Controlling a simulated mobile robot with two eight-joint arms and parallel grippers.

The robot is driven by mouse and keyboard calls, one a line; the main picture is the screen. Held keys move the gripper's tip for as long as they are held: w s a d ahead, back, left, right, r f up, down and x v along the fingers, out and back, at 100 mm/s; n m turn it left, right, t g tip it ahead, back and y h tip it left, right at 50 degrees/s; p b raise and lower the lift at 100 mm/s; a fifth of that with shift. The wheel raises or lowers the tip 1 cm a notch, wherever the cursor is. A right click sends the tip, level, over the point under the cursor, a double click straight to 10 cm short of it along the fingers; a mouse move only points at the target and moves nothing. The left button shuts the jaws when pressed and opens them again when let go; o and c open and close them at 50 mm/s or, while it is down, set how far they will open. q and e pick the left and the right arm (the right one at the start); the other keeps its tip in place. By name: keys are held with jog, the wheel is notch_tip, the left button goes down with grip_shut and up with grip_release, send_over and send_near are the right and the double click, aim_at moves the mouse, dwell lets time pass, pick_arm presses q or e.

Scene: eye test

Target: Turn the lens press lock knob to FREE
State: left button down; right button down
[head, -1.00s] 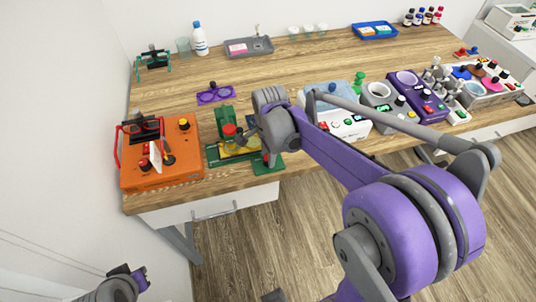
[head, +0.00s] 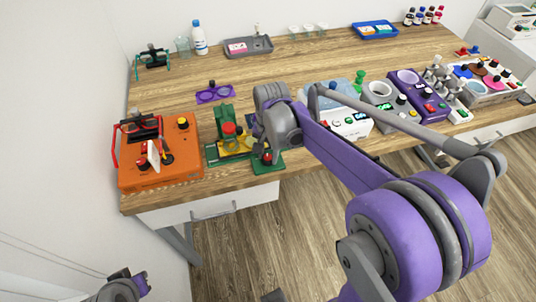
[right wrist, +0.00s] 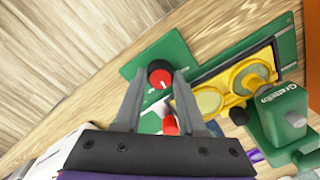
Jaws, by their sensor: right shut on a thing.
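The lens press is green with a yellow tray (right wrist: 226,88) and a head with lettering (right wrist: 284,108). Its red and black lock knob (right wrist: 160,76) sits on a green plate (right wrist: 168,52) beside the tray. The knob's white mark points to the lower right in the right wrist view. No FREE label is legible. My right gripper (right wrist: 159,82) is shut on the knob, one finger on each side. In the head view the knob (head: 267,157) shows just below this gripper. A grey and purple part of my left arm shows at the lower left; its fingers cannot be made out.
An orange device (head: 160,172) with a red handle stands left of the press. A white device with a blue basin (head: 342,115) stands to the right. The wooden table (head: 290,65) is clear in the middle.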

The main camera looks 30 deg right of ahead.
aim_at(269, 157)
jog(key=n, duration=0.5)
jog(key=shift+n, duration=0.3)
jog(key=shift+n+b, duration=0.4)
jog(key=shift+n, duration=1.7)
jog(key=c, duration=0.8)
grip_release()
jog(key=shift+o, duration=0.2)
jog(key=shift+r, duration=0.1)
notch_tip(269, 157, up, 11)
jog(key=shift+d+p, duration=0.2)
jog(key=shift+p, duration=0.15)
jog(key=shift+f, duration=0.2)
